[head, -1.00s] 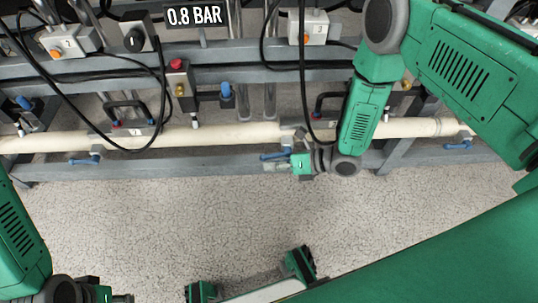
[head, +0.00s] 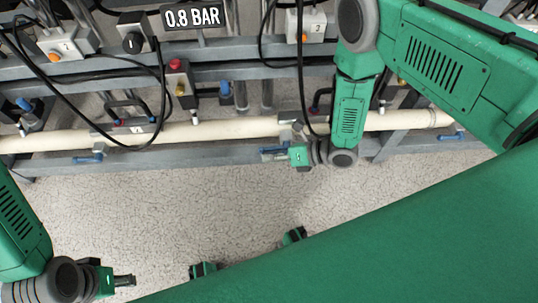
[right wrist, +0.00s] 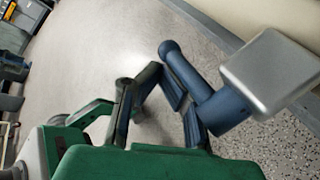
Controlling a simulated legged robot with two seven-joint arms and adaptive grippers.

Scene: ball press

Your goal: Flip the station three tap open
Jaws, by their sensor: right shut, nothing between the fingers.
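The station three tap (head: 272,151) is a blue lever under the cream pipe, below the box marked 3 (head: 311,26). In the head view it lies roughly along the pipe. In the right wrist view the blue lever (right wrist: 183,72) has a rounded end and runs to a stem beside a silver block (right wrist: 272,72). My right gripper (head: 287,155) is shut and empty, right at the lever; its dark fingers (right wrist: 155,78) are close beside it. Whether they touch is unclear. My left gripper (head: 126,281) is at the bottom left, away from the pipe; its jaw gap is not clear.
The cream pipe (head: 225,130) runs across a grey frame with other blue taps (head: 88,158) (head: 452,136). Black cables hang in front of the frame. The speckled floor (head: 150,205) before it is clear.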

